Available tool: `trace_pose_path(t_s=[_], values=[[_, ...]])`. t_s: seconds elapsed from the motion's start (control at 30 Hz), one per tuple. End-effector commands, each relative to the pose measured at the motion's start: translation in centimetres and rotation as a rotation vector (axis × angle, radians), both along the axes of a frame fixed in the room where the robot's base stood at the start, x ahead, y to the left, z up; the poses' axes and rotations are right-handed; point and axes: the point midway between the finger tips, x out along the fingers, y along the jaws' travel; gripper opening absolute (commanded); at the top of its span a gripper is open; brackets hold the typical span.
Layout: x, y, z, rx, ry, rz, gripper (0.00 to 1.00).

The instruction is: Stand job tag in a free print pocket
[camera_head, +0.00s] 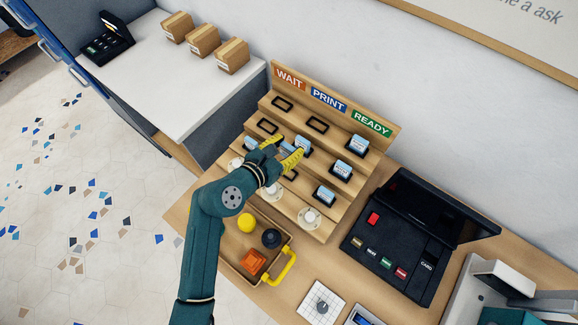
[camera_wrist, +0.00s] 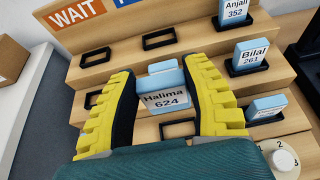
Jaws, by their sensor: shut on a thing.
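My gripper (camera_wrist: 165,97), with yellow fingers, is shut on a light-blue job tag (camera_wrist: 165,100) reading "Halima 624". It holds the tag upright in front of the wooden rack (camera_head: 376,172), above an empty lower PRINT pocket (camera_wrist: 174,128). Another light-blue tag top (camera_wrist: 163,67) shows just behind it, apparently in the middle PRINT pocket. The upper PRINT pocket (camera_wrist: 158,38) is empty. The READY column holds tags Anjali 352 (camera_wrist: 236,14), Bilal 261 (camera_wrist: 250,55) and a lower one (camera_wrist: 266,107). The upper WAIT pocket (camera_wrist: 95,57) and middle WAIT pocket (camera_wrist: 92,99) are empty. A tag (camera_head: 250,144) stands in the lower WAIT pocket.
White round knobs (camera_head: 310,216) line the rack's front. A wooden tray (camera_head: 237,240) with a yellow handle (camera_head: 283,268) holds small coloured items in front. A black machine (camera_head: 395,235) stands to the right. Several cardboard boxes (camera_head: 203,40) stand on the white counter to the left.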

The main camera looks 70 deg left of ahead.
Motion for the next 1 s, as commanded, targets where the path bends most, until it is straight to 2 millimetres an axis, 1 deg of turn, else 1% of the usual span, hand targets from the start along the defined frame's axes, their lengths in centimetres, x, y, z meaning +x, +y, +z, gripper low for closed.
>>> trace_pose_path(t_s=[0.07, 0.23, 0.37, 0.57, 0.63, 0.8, 0.93, 0.97, 1.0], values=[[-0.4, 0.5, -0.8, -0.004, 0.0, 0.011, 0.27], [-0.4, 0.4, -4.4, -0.004, 0.0, 0.01, 0.27], [-0.4, 0.5, -6.2, -0.002, -0.001, 0.01, 0.27], [-0.4, 0.4, -10.1, -0.003, -0.001, 0.01, 0.27], [-0.4, 0.5, -10.4, -0.001, -0.001, 0.009, 0.27], [-0.4, 0.4, -10.1, 0.0, -0.001, 0.01, 0.27], [-0.4, 0.4, -10.4, -0.001, -0.001, 0.009, 0.27], [-0.4, 0.4, -10.4, -0.001, -0.001, 0.009, 0.51], [-0.4, 0.4, -10.4, -0.001, -0.001, 0.009, 0.59]])
